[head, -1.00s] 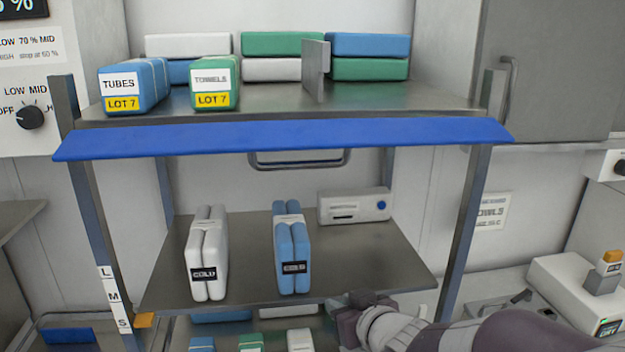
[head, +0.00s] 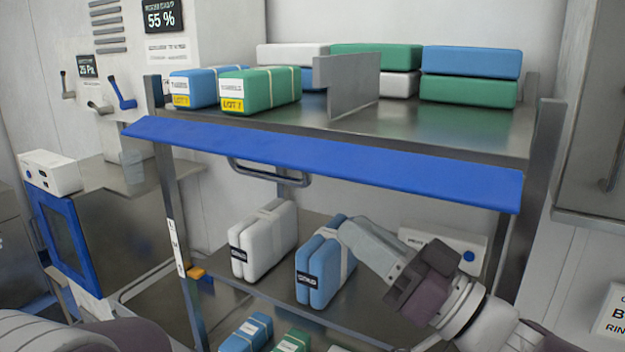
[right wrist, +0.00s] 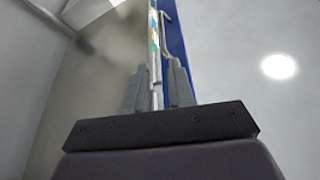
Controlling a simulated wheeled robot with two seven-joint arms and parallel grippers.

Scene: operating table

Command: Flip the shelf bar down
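The shelf bar is the long flat blue bar (head: 330,162) along the front edge of the upper shelf (head: 430,135). It sticks out in front of the shelf edge, with its broad blue face showing. It also shows in the right wrist view (right wrist: 176,42), beyond the fingers. My right gripper (head: 352,232) is below the bar, in front of the middle shelf and beside the blue pack, apart from the bar. In the right wrist view its two fingers (right wrist: 158,88) stand a little apart, with nothing visibly held. My left gripper is not in view; only part of my left arm shows at lower left.
A white pack (head: 264,240) and a blue pack (head: 322,265) stand on the middle shelf. A white box (head: 462,240) is behind my right gripper. Packs and a grey divider (head: 346,85) sit on the upper shelf. An upright post (head: 540,190) is at right.

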